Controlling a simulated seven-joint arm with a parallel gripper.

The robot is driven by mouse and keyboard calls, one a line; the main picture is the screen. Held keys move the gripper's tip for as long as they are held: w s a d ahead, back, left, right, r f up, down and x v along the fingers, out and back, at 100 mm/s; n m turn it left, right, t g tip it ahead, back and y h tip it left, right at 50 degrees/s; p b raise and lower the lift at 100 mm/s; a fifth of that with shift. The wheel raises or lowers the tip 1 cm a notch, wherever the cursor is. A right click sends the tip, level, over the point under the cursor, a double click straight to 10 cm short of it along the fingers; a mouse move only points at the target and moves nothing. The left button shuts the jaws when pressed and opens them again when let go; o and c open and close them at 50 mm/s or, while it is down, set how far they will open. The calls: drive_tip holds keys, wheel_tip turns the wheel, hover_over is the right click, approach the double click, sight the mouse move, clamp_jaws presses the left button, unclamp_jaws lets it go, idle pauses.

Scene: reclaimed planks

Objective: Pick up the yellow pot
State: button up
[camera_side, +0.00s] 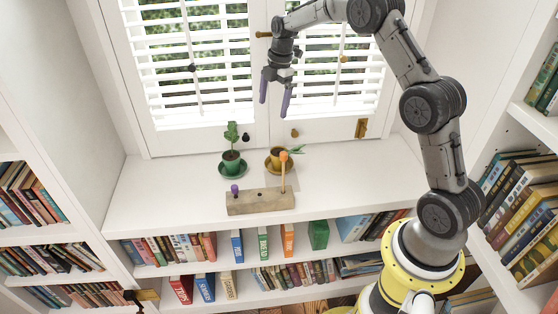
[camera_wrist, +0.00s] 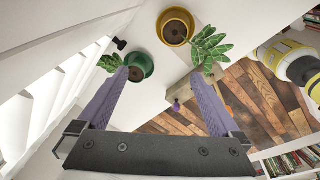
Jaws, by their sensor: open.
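The yellow pot (camera_side: 275,155) stands on a brown saucer (camera_side: 269,165) on the white sill in the side view, partly hidden by an orange-topped peg. Green leaves show at its right. In the wrist view the yellow pot (camera_wrist: 164,38) is seen from above near the top centre, with dark soil inside and leaves at its lower right. My gripper (camera_side: 275,108) is open and empty, pointing down well above the sill, in front of the window. In the wrist view my gripper (camera_wrist: 158,76) has both fingers spread, with the yellow pot beyond the tips.
A green pot (camera_side: 231,163) with a plant stands left of the yellow pot; it also shows in the wrist view (camera_wrist: 147,62). A wooden block (camera_side: 260,203) with a purple-topped peg (camera_side: 234,189) and the orange-topped peg (camera_side: 283,156) lies in front. The sill's right side is clear.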

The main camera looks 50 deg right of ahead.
drive_tip(key=shift+m+g, duration=0.3)
drive_tip(key=shift+g, duration=0.2)
drive_tip(key=f, duration=0.6)
drive_tip(key=s+f, duration=0.1)
drive_tip(key=f, duration=0.6)
drive_tip(key=d+f, duration=0.1)
drive_tip(key=f, duration=0.5)
drive_tip(key=shift+s+f, duration=0.15)
drive_tip(key=shift+f, duration=0.2)
clamp_jaws()
